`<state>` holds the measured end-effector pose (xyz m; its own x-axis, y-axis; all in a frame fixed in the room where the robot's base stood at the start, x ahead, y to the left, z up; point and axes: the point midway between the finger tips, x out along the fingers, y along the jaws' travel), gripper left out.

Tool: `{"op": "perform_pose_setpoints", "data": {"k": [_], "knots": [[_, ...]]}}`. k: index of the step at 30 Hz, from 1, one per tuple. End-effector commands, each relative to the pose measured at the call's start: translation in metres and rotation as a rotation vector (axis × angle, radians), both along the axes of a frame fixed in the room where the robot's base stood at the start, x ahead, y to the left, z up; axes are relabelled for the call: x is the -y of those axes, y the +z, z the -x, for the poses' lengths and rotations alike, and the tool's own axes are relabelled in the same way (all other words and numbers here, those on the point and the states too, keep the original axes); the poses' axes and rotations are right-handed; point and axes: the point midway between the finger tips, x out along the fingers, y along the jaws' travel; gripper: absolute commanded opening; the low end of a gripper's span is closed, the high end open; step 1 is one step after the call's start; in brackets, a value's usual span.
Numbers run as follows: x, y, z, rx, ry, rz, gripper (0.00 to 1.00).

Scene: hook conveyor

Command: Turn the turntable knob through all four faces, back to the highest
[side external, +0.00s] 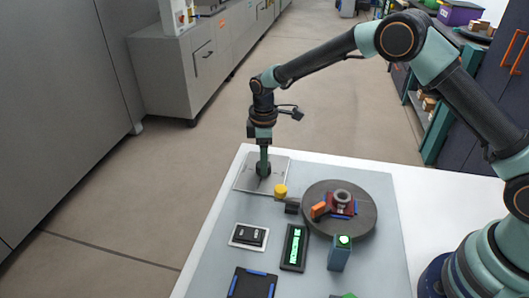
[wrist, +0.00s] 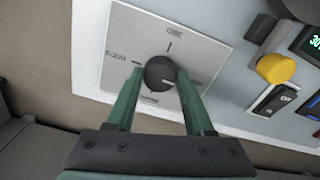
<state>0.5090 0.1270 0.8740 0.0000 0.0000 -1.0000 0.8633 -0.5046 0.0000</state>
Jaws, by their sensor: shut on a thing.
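The dark round knob (wrist: 160,73) sits in the middle of a pale square plate (wrist: 125,25) with tick marks and small labels around it. A short white mark on the knob points to the lower right in the wrist view. My gripper (wrist: 160,70) is shut on the knob, one green finger on each side. In the side view my gripper (side external: 263,166) points straight down over the plate (side external: 245,183), and the fingers partly hide the knob. The dark round turntable (side external: 366,217) carries a red and blue block (side external: 342,207) with a grey ring and an orange piece (side external: 319,210).
A yellow button (side external: 281,190) stands close beside the plate; it also shows in the wrist view (wrist: 275,68). A rocker switch (side external: 249,236), a lit green display (side external: 295,246), a blue-grey post with a green top (side external: 340,254) and a dark tray (side external: 252,284) are nearer the front.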

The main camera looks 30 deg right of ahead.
Motion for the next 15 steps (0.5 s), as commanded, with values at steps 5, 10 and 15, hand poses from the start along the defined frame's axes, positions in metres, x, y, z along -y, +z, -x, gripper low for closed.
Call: {"op": "perform_pose_setpoints", "data": {"k": [5,10,15], "knots": [[0.0001,0.0008,-0.0001,0.0,0.007,0.0,0.0],[0.0001,0.0009,-0.0001,0.0,0.006,0.0,0.0],[0.0001,0.0008,-0.0001,0.0,0.006,0.0,0.83]]}}
